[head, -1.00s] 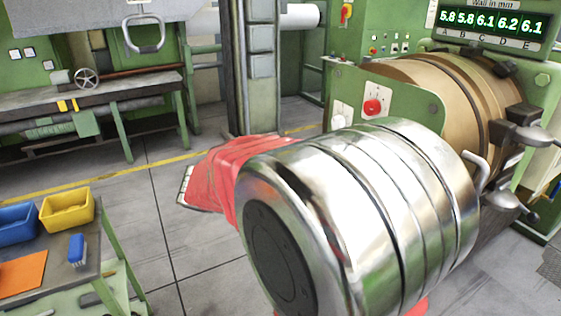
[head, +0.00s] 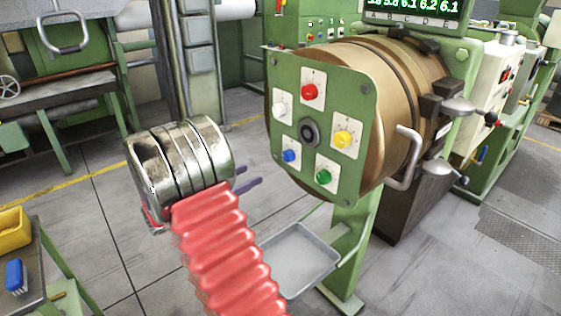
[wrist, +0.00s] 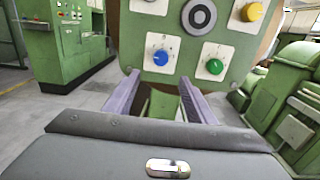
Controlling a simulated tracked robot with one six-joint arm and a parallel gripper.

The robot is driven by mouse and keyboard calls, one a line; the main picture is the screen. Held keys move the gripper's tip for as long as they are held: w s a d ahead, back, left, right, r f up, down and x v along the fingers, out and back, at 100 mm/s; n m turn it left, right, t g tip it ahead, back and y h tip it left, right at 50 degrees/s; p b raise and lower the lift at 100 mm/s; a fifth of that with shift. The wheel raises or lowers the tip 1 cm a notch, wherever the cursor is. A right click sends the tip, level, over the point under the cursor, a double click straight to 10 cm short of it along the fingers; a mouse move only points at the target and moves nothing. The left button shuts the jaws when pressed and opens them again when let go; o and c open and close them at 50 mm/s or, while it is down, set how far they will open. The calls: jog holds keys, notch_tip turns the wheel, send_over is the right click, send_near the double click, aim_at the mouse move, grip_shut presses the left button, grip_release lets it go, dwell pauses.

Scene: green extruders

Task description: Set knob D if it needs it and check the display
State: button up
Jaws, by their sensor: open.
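A grey tray (head: 298,260) is below the panel. A bent metal handle (head: 408,158) sticks out at the drum's right side. A bench with a yellow bin (head: 12,232) and a blue brush (head: 15,276) stands at lower left. The floor between is clear.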

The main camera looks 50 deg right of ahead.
aim_at(285, 158)
jog(key=x, duration=1.3)
jog(key=shift+s+d, duration=0.1)
jog(key=shift+d, duration=0.25)
jog(key=shift+c, duration=0.6)
jog(key=c, duration=0.9)
